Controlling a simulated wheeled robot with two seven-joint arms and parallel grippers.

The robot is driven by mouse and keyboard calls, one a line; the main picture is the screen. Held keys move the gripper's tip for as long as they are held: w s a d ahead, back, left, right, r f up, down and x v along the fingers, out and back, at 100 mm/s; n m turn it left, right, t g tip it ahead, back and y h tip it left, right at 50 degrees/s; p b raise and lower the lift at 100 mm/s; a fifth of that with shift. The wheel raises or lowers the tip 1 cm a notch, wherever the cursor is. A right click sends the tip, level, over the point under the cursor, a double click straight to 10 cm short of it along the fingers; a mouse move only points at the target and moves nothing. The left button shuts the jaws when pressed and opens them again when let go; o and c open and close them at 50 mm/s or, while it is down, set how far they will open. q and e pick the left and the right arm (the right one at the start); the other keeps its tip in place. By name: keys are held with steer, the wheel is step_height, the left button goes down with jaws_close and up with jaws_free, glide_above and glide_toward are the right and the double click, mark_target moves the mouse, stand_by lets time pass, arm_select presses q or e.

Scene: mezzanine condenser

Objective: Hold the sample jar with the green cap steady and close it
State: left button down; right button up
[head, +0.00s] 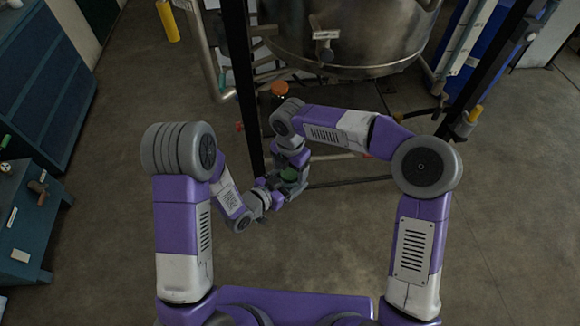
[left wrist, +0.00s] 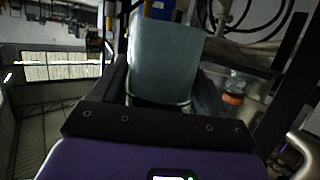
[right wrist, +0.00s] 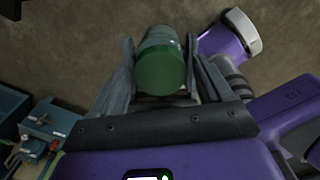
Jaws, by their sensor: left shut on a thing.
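The sample jar (left wrist: 165,60) is a pale grey-blue vessel filling the middle of the left wrist view. My left gripper (head: 277,187) is shut on it, with a dark finger on each side. The green cap (right wrist: 160,68) faces the right wrist camera, its flat top toward me, with a bit of the jar beyond it. The cap also shows small in the head view (head: 290,174). My right gripper (right wrist: 163,80) has its fingers apart, one on each side of the cap. I cannot tell whether they touch it. The seam between cap and jar is hidden.
A large steel vessel (head: 345,40) stands ahead on a dark frame with pipes. An orange-topped item (head: 279,89) is close beyond my right forearm. A blue bench (head: 25,220) with small parts stands at the left. The floor around is mostly bare.

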steer(key=c, duration=1)
steer(key=m, duration=0.5)
steer(key=shift+m, duration=0.4)
steer(key=m, duration=0.4)
steer(key=o, duration=1.2)
steer(key=shift+r, duration=2.25)
steer(key=shift+c, duration=0.5)
